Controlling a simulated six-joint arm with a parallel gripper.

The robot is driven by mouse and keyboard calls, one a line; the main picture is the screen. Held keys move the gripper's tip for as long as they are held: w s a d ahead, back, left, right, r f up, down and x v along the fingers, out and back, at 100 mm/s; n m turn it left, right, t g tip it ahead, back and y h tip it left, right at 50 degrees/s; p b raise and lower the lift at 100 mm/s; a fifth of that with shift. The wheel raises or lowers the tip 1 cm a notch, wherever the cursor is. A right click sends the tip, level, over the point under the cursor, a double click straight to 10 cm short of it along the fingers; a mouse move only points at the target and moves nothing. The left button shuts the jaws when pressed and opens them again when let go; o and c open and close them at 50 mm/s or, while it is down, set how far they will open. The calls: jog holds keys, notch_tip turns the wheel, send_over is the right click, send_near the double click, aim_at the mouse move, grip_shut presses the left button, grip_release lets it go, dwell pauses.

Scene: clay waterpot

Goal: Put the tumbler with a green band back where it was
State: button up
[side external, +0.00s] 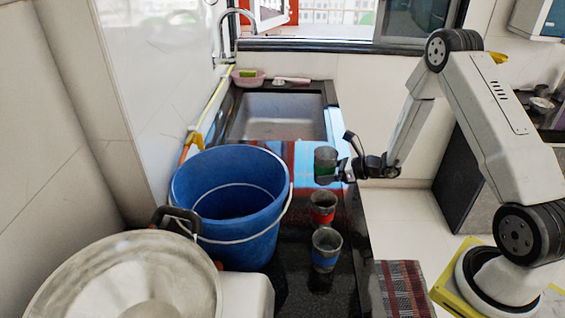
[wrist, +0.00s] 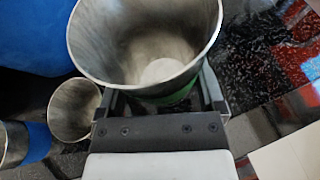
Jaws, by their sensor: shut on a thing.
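A steel tumbler with a green band (side external: 325,160) is held upright by my gripper (side external: 337,172) above the dark counter (side external: 285,288), between the sink and the other tumblers. In the wrist view the tumbler (wrist: 145,35) fills the top middle, with its open mouth toward the camera and a strip of green below its rim. My gripper (wrist: 160,105) is shut on it, with the fingers at its sides. A tumbler with a red band (side external: 322,208) stands on the counter nearer the camera. A tumbler with a blue band (side external: 326,248) stands nearer still.
A large blue bucket (side external: 228,195) with a wire handle stands left of the tumblers. The sink (side external: 272,115) lies behind.

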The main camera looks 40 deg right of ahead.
jog(key=shift+w+d+f, duration=0.15)
jog(key=shift+w+f, duration=0.65)
jog(key=shift+f, duration=0.2)
jog(key=shift+w+d+f, duration=0.15)
jog(key=shift+w+f, duration=0.65)
jog(key=shift+f, duration=0.15)
jog(key=shift+w+f, duration=0.25)
jog(key=shift+f, duration=0.05)
jog(key=shift+d+f, duration=0.1)
jog(key=shift+f, duration=1.4)
jog(key=shift+f, duration=0.15)
jog(key=o, duration=1)
jog(key=shift+r, duration=0.2)
jog(key=v, duration=1.2)
jog(key=shift+d, duration=0.1)
